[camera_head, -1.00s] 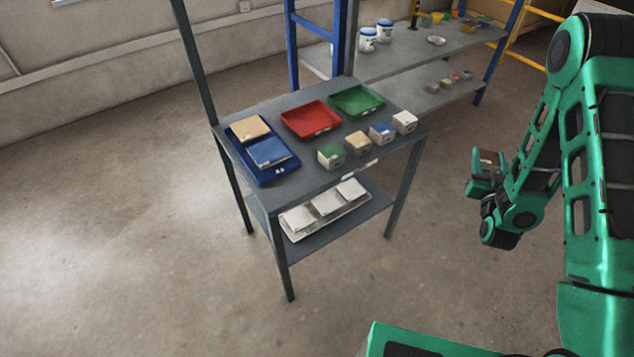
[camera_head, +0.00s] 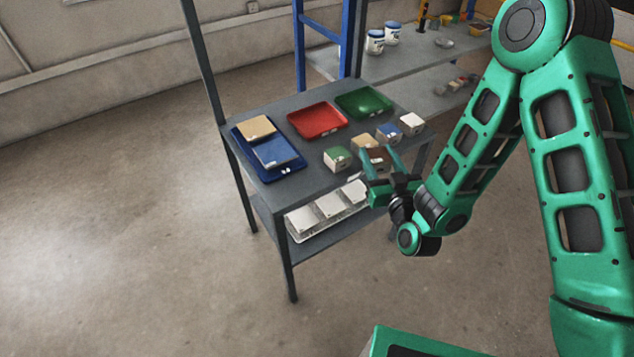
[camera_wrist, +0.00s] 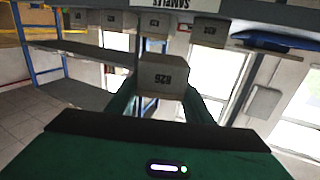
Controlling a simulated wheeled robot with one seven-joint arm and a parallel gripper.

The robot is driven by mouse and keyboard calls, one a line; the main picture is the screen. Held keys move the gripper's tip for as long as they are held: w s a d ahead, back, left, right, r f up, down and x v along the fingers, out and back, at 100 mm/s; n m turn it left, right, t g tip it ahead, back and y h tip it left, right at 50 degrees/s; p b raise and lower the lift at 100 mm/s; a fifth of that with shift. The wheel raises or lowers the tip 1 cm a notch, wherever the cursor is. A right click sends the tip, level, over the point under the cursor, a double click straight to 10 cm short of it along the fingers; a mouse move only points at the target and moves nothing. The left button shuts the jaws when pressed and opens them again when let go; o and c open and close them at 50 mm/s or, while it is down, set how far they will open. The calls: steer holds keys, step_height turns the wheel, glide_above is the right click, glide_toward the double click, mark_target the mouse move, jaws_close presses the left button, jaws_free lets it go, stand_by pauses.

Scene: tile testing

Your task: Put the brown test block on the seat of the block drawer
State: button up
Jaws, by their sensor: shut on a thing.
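The brown test block (camera_head: 378,157) is between the fingers of my gripper (camera_head: 379,158), which is shut on it. In the wrist view the block (camera_wrist: 163,78) shows a printed number on its face, upside down, between the two green fingers (camera_wrist: 160,100). My gripper is at the front edge of the grey table (camera_head: 310,185), beside the row of blocks. In the head view the fingers partly cover the block. I cannot pick out a block drawer or its seat in either view.
On the table are a green block (camera_head: 337,158), a tan block (camera_head: 361,143), a blue block (camera_head: 388,134) and a white block (camera_head: 411,123). White items lie on the lower shelf (camera_head: 300,249).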

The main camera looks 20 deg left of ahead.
steer(key=s+a+r+n+g+y, duration=0.2)
steer(key=s+a+r+y, duration=0.1)
steer(key=s+a, duration=0.5)
steer(key=s+a+r+n+g+y, duration=0.2)
steer(key=s+a, duration=0.5)
steer(key=s, duration=0.1)
steer(key=w+f, duration=0.2)
steer(key=w, duration=0.1)
steer(key=w+f, duration=0.2)
steer(key=w, duration=0.2)
steer(key=w+f, duration=0.2)
steer(key=w, duration=0.2)
steer(key=shift+a+f, duration=0.35)
steer(key=shift+f, duration=2.1)
steer(key=o, duration=1.5)
steer(key=shift+f, duration=0.1)
steer(key=shift+c, duration=0.2)
